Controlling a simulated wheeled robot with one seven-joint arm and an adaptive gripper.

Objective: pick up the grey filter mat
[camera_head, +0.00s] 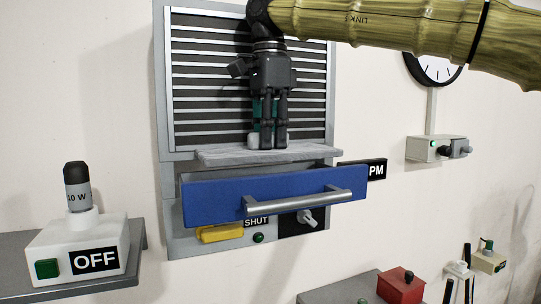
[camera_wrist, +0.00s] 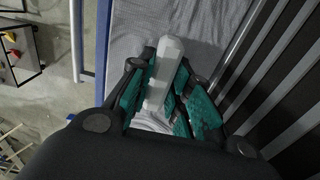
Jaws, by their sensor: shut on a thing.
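The grey filter mat (camera_head: 225,155) is a flat, light slab seen nearly edge-on in the head view, level and just above the open blue drawer (camera_head: 215,200). In the wrist view the mat (camera_wrist: 128,40) is a ribbed grey sheet below the fingers. A pale grip block (camera_wrist: 172,60) stands up from it between the teal finger pads. My gripper (camera_head: 268,143) points straight down over the mat's middle and is shut on this block. It also shows in the wrist view (camera_wrist: 160,85). The mat's underside is hidden.
The drawer has a silver bar handle (camera_head: 298,203) in front. A slatted panel (camera_head: 210,100) stands close behind my gripper. A yellow lever (camera_head: 220,233) and a "SHUT" label are below. A white box marked "OFF" (camera_head: 80,252) stands at left, a red box (camera_head: 400,285) at lower right.

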